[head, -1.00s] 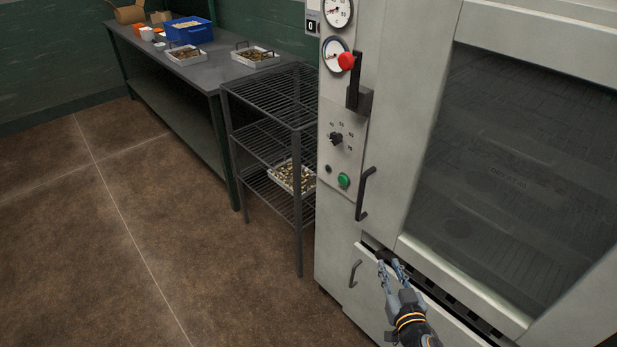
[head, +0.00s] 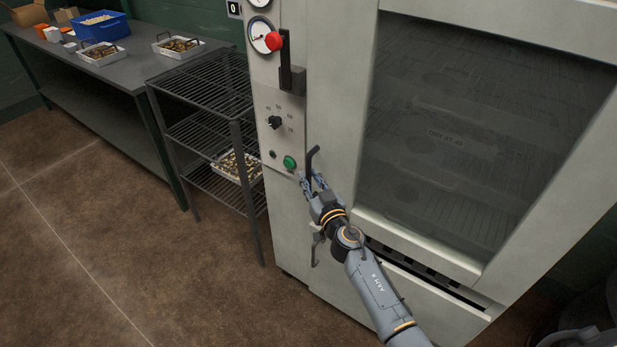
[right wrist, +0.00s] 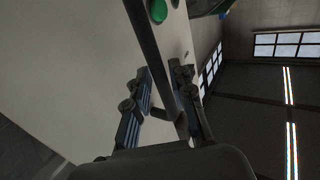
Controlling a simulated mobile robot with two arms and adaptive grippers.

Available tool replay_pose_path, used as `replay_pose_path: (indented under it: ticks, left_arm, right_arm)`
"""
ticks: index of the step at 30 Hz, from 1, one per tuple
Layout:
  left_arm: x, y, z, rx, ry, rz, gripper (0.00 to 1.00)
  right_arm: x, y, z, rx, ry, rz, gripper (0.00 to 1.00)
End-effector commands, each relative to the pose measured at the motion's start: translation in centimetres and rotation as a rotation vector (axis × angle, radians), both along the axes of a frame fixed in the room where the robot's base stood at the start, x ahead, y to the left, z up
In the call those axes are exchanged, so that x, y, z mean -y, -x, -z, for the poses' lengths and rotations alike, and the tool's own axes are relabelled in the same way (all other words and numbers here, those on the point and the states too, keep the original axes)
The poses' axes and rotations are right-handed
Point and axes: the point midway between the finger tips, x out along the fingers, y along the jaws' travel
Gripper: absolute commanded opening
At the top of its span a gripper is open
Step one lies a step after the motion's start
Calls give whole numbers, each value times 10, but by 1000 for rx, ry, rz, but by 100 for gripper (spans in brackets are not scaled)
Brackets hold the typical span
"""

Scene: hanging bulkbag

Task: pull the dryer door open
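The dryer door (head: 345,95) is a pale grey panel with a large dark window (head: 450,130). It looks closed. Its black bar handle (head: 312,160) is on the door's left side. In the right wrist view, the handle bar (right wrist: 154,50) runs down between the two fingers of my right gripper (right wrist: 163,95). The fingers are apart, with gaps beside the bar, so the gripper looks open around it. My left gripper is not in view.
A control panel with a green button (head: 290,162), a black knob (head: 274,122) and a red-tipped lever (head: 275,40) is left of the handle. A wire rack (head: 205,90) stands left of the dryer. A lower drawer or flap (head: 400,290) is below the door. The floor at left is clear.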

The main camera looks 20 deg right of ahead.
Motion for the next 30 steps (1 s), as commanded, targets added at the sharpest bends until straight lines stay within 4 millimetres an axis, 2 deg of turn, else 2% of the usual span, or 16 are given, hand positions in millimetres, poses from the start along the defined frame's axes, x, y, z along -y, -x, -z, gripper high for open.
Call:
replay_pose_path:
  ticks: [4, 13, 14, 17, 30]
  left_arm:
    - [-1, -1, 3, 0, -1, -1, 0]
    - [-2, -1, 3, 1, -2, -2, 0]
    - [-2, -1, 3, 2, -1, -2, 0]
    - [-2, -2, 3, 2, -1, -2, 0]
    - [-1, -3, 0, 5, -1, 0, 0]
  right_arm:
    - [-1, -11, 0, 0, -1, 0, 23]
    - [-1, -14, 0, -1, 0, 0, 23]
    - [-1, -14, 0, -1, 0, 0, 21]
    - [-1, -14, 0, -1, 0, 0, 0]
    - [2, -9, 1, -3, 0, -7, 0]
